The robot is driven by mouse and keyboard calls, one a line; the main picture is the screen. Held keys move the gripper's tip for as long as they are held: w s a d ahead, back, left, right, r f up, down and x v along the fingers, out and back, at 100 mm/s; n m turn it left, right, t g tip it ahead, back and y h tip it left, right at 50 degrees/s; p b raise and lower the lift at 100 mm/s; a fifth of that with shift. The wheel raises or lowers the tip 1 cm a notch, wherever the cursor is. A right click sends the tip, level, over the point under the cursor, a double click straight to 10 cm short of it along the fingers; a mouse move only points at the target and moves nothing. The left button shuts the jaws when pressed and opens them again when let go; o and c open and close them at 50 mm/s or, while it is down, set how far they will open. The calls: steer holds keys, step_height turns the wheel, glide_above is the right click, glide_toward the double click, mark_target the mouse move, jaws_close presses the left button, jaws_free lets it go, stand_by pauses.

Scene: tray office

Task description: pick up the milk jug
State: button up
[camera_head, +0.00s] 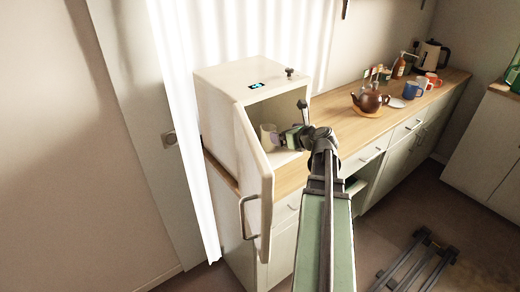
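A cream jug (268,136), which looks like the milk jug, stands upright inside the open white cabinet (222,125) on the counter. My arm reaches in from the right through the open front. My gripper (284,138) is inside, just right of the jug and at about its height. The fingertips are small and partly hidden, so I cannot tell whether they touch the jug or how far apart they are. The cabinet door (254,185) stands open toward the camera, with a grey handle (247,218).
The wooden counter (335,122) runs back to the right. On it are a brown teapot (370,101), a blue mug (411,91), an orange mug (433,80), a bottle (399,68) and a dark kettle (430,54). The open door bounds the space left of my arm.

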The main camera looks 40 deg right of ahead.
steer(key=b, duration=0.2)
glide_toward(265, 127)
steer(key=w, duration=0.1)
steer(key=b+x, duration=0.1)
steer(key=x, duration=0.1)
steer(key=b+x, duration=0.1)
steer(key=x, duration=0.2)
steer(key=shift+f, duration=0.5)
steer(key=shift+r, duration=0.1)
steer(key=c, duration=1.5)
steer(key=shift+c, duration=0.3)
steer(key=shift+r, duration=0.15)
steer(key=s+f+p+v, duration=0.1)
steer(key=f+p+v, duration=0.2)
steer(key=v, duration=1.5)
steer(key=shift+a+f+p, duration=0.2)
steer(key=shift+f+p, duration=0.05)
steer(key=shift+p, duration=0.05)
